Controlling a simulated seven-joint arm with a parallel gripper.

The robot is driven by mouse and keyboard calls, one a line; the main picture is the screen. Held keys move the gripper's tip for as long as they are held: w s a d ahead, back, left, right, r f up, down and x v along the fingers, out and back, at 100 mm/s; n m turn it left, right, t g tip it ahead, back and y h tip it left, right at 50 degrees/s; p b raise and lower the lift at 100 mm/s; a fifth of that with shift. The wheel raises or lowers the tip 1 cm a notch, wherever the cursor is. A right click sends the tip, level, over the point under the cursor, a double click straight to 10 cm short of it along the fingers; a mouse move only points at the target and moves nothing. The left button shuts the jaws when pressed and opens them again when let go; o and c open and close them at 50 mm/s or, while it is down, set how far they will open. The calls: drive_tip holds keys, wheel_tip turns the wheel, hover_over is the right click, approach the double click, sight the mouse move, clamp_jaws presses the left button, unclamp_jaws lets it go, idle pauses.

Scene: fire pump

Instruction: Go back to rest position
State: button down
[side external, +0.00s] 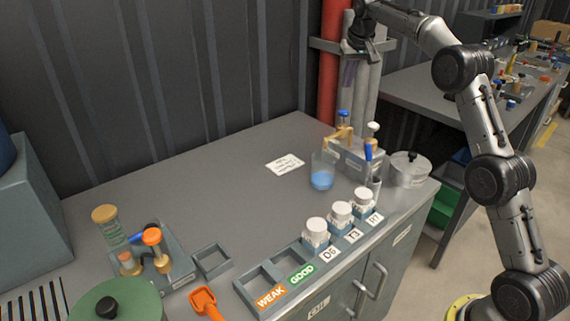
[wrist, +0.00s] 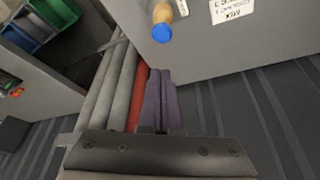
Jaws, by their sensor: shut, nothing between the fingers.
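My gripper (side external: 348,76) hangs at the top of the side view, above the far end of the bench and in front of the pipes. In the wrist view its two purple fingers (wrist: 159,76) lie together with nothing between them. The grey bench (side external: 225,178) is below it. On the bench stand a clear beaker of blue liquid (side external: 321,179) and several white-capped jars in a labelled rack (side external: 330,254). A small pump stand with a blue-topped knob (side external: 343,115) is below the gripper; a blue-tipped wooden piece (wrist: 162,31) shows in the wrist view.
A red pipe (side external: 332,60) and grey pipes (side external: 371,95) rise behind the bench. A lidded metal pot (side external: 408,170) sits at the bench's right end. An orange scoop (side external: 205,303) and a green lidded container (side external: 115,303) are at the front left. The bench's middle is clear.

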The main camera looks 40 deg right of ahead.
drive_tip(key=s+a+r+n+t, duration=0.1)
drive_tip(key=s+a+r, duration=0.15)
drive_tip(key=r, duration=0.35)
drive_tip(key=s+a+r+t, duration=0.1)
drive_tip(key=s+a+r, duration=0.1)
drive_tip(key=a+r, duration=0.3)
drive_tip(key=s+a+r+n, duration=0.1)
drive_tip(key=s+a+r, duration=0.25)
drive_tip(key=s, duration=0.45)
drive_tip(key=s+a+r+n, duration=0.1)
drive_tip(key=s+a+r, duration=0.1)
drive_tip(key=s+a, duration=0.45)
drive_tip(key=s+a+f+n+y, duration=0.1)
drive_tip(key=s+a+f, duration=0.15)
drive_tip(key=s, duration=0.45)
drive_tip(key=s+a+f+y, duration=0.1)
drive_tip(key=s+f, duration=0.3)
drive_tip(key=s, duration=0.3)
drive_tip(key=s+f+n, duration=0.1)
drive_tip(key=s+f, duration=0.4)
drive_tip(key=f, duration=0.2)
drive_tip(key=s+a+f+n, duration=0.1)
drive_tip(key=s+f, duration=0.3)
drive_tip(key=f, duration=0.4)
drive_tip(key=shift+s, duration=0.35)
